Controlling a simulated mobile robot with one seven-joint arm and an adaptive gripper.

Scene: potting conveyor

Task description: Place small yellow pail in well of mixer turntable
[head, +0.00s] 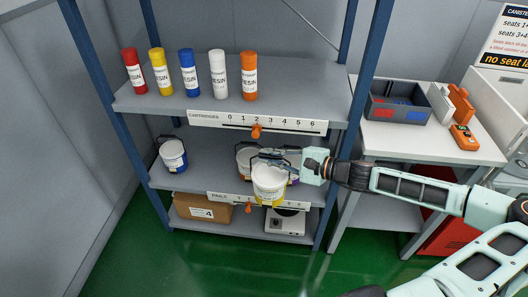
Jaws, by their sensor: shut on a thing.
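A white pail with a yellow band low on its side (268,184) is at my gripper, in front of the middle shelf. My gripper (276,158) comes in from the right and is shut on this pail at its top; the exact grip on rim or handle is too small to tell. The pail looks upright. I cannot make out a mixer turntable or its well in this view.
A blue-banded pail (173,155) stands left on the middle shelf (210,165); other pails are partly hidden behind the held one. Several resin cartridges (189,72) line the upper shelf. A box (202,209) sits below. A side table (400,140) holds a grey bin (398,104).

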